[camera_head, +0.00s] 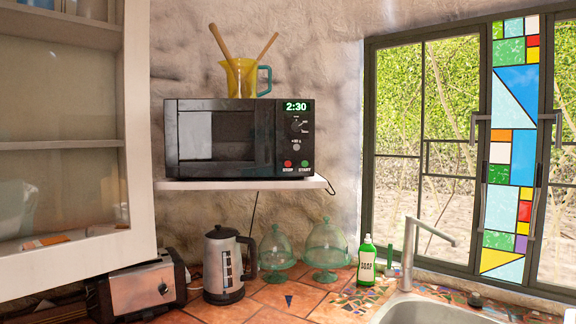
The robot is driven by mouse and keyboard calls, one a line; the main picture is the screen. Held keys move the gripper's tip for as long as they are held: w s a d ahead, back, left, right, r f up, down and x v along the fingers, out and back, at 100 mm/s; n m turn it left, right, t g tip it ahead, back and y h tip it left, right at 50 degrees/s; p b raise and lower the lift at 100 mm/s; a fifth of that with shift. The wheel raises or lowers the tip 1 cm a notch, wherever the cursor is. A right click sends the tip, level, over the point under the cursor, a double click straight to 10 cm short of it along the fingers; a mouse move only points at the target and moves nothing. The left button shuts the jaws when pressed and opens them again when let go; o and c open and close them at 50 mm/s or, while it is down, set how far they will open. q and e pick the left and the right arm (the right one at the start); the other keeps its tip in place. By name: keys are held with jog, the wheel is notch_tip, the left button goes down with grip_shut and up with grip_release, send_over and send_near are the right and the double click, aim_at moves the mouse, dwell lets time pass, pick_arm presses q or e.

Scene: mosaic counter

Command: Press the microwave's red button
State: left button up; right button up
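The black microwave (222,140) stands on a white wall shelf (230,184), its door closed and facing me. Its display reads 2:30 in green. The red button (287,163), labelled STOP, is at the lower left of the control panel. A green button (304,163), labelled START, is just to its right, and a dial sits above them. Neither of my grippers is in view, and nothing covers the red button.
A yellow jug (240,76) with wooden utensils stands on top of the microwave. Below are a toaster (138,290), a kettle (222,265), glass domes (326,246) and a green bottle (366,265). The space before the panel is clear.

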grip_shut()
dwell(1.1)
